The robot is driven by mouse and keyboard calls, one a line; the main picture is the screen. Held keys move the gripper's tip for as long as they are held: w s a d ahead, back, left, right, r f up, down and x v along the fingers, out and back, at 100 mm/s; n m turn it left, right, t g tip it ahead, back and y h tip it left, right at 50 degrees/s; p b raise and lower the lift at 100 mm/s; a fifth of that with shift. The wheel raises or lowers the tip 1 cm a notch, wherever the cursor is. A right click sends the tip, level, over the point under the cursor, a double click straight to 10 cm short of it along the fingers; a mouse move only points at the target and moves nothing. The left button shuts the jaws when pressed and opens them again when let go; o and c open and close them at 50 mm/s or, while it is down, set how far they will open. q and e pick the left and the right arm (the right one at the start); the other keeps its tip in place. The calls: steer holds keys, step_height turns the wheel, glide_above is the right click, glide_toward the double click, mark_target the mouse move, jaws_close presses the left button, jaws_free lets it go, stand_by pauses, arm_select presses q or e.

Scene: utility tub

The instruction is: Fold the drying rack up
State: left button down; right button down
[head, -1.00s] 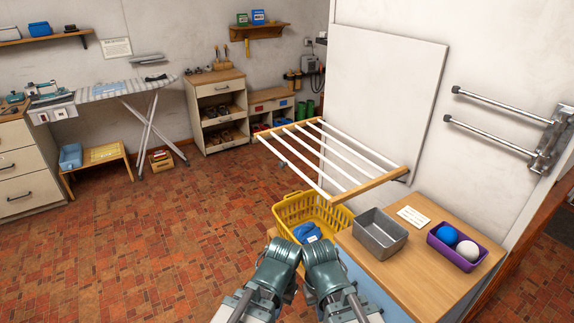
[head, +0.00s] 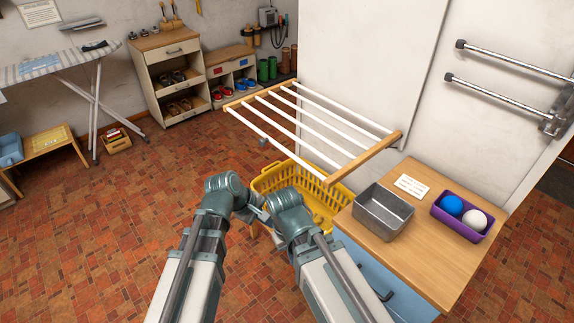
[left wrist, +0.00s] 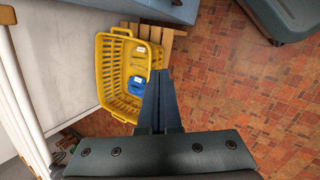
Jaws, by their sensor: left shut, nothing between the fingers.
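The drying rack (head: 312,130) is fixed to the wall panel and sticks out almost level, with white bars between wooden rails. Part of its white bars and rail (left wrist: 28,95) shows at the left edge of the left wrist view. My left gripper (head: 260,212) is below and in front of the rack, apart from it. In the left wrist view its fingers (left wrist: 158,98) are together and empty, seen over the yellow basket. My right gripper is mostly hidden behind its own wrist, close beside the left one, so its fingers cannot be made out.
The yellow basket (head: 270,180) stands under the rack, with a blue item (left wrist: 137,85) inside. To the right, a wooden-topped cabinet (head: 428,253) holds a metal tin (head: 383,212) and a purple tray (head: 437,212) with two balls. Open tiled floor (head: 100,220) lies left.

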arm_select(q)
steer(key=w+r+n+t+h, duration=0.5)
steer(key=w+r+n, duration=0.2)
steer(key=w+n, duration=0.65)
steer(key=w+d+f+n+b, duration=0.2)
steer(key=w+d+f+b, duration=0.1)
steer(key=d+f+b, duration=0.25)
steer(key=shift+y, duration=0.3)
steer(key=shift+w+d+r+p, duration=0.15)
steer(key=shift+d+r+p, duration=0.15)
steer(key=shift+r+p, duration=0.4)
steer(key=shift+w+d+r+p, duration=0.15)
steer(key=shift+d+r+p, duration=0.25)
steer(key=shift+r, duration=0.4)
steer(key=shift+w+d+r+p, duration=0.15)
steer(key=shift+d+r+p, duration=0.1)
steer(key=shift+r+p, duration=0.45)
